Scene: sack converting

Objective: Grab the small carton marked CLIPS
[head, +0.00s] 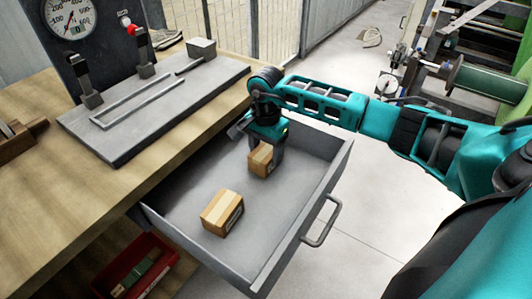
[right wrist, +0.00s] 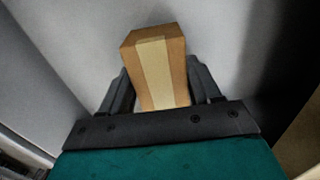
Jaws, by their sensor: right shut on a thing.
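In the head view a small brown carton (head: 261,160) is between the fingers of my right gripper (head: 265,152), inside the open drawer near its back end. The right wrist view shows this carton (right wrist: 158,62) with a pale tape strip, gripped between the two dark fingers of the right gripper (right wrist: 158,92). A second small carton (head: 222,212) with a tape strip and a small pale label lies in the drawer nearer the front. I cannot read CLIPS on either carton. My left gripper is not in view.
The grey drawer (head: 285,262) is pulled out from under the wooden bench (head: 50,205), with a handle (head: 322,222) on its right side. A grey plate fixture (head: 150,115) and a dial gauge (head: 70,18) are on the bench. A red bin (head: 125,262) is below.

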